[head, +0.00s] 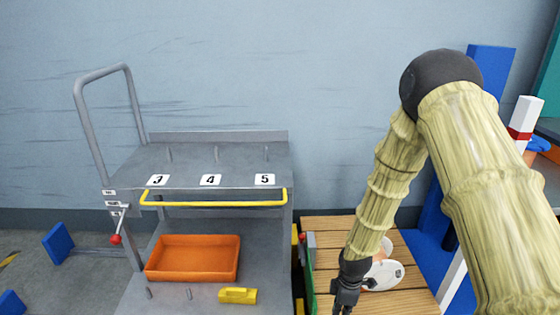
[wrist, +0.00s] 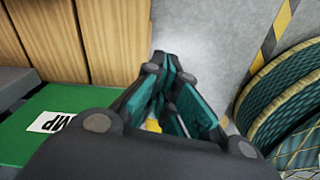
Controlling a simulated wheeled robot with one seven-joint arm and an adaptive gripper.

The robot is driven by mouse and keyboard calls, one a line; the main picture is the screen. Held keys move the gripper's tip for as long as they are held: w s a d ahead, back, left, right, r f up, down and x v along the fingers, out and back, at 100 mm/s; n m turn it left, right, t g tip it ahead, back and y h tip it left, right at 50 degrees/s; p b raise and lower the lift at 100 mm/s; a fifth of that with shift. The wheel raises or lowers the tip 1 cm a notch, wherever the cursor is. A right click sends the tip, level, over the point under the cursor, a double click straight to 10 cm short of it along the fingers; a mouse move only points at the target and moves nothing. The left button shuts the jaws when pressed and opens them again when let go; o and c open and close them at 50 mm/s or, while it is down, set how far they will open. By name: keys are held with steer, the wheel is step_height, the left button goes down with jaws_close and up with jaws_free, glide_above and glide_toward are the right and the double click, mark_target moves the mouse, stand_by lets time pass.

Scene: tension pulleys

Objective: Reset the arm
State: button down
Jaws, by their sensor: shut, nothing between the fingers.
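My arm comes in from the right in the head view and bends down at a dark elbow. My gripper (head: 343,299) hangs at the bottom of the head view, in front of the wooden slatted bench (head: 408,298). In the wrist view my gripper (wrist: 170,95) has its dark, teal-padded fingers drawn together with nothing held. A white round disc (head: 388,273) with a small hole lies on the bench just right of my gripper, partly hidden behind the arm.
A grey cart (head: 190,180) with pegs marked 3, 4, 5 and a yellow bar stands left. Its lower shelf holds an orange tray (head: 192,258) and a yellow object (head: 237,295). A blue post (head: 488,70) stands right. The wrist view shows a green plate (wrist: 30,140) and large coils (wrist: 285,105).

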steer(key=s+d+f+m, duration=0.1)
steer(key=s+f+m, duration=0.3)
steer(key=s, duration=0.7)
steer(key=s+d+f+m, duration=0.2)
steer(key=s+f+m, duration=0.1)
steer(key=s+m, duration=0.55)
steer(key=s+d+f+m, duration=0.1)
steer(key=s+f+m, duration=0.25)
steer(key=s, duration=0.85)
step_height(320, 180, up, 38)
steer(key=p, duration=3.7)
steer(key=shift+s+f+m, duration=0.2)
steer(key=shift+s+m, duration=0.1)
steer(key=shift+s, duration=0.15)
